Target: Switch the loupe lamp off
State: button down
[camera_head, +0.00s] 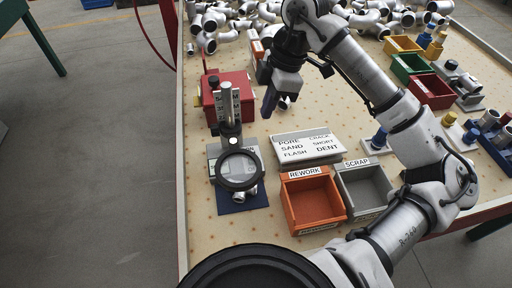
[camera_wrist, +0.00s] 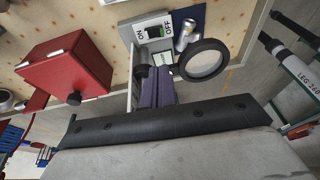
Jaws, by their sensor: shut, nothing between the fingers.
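The loupe (camera_head: 238,168) is a round lens in a dark ring on an upright stand. It also shows in the wrist view (camera_wrist: 203,60). Which way the switch is set, and whether the lamp is lit, I cannot tell. In the head view the stand and ring hide the switch. My gripper (camera_head: 267,112) points down, shut and empty, above and behind the loupe. Its purple fingers (camera_wrist: 157,72) appear below the switch plate in the wrist view, apart from the switch.
A red box (camera_head: 247,94) stands behind the loupe, at left in the wrist view. A metal fitting (camera_wrist: 186,35) lies on the blue mat (camera_head: 256,200) by the loupe. A label board (camera_head: 307,147), orange REWORK bin (camera_head: 313,202) and grey SCRAP bin (camera_head: 365,187) stand to the right.

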jog(key=shift+w+f, duration=0.15)
jog(key=shift+f, duration=0.05)
jog(key=shift+f, duration=0.1)
jog(key=p+x, duration=0.1)
jog(key=x, duration=0.3)
jog(key=p+x, duration=0.1)
jog(key=x, duration=0.3)
jog(key=p+x, duration=0.1)
jog(key=x, duration=0.3)
jog(key=shift+d+f, duration=0.2)
jog(key=shift+d, duration=0.1)
jog(key=shift+s+f, duration=0.25)
jog(key=shift+f, duration=0.5)
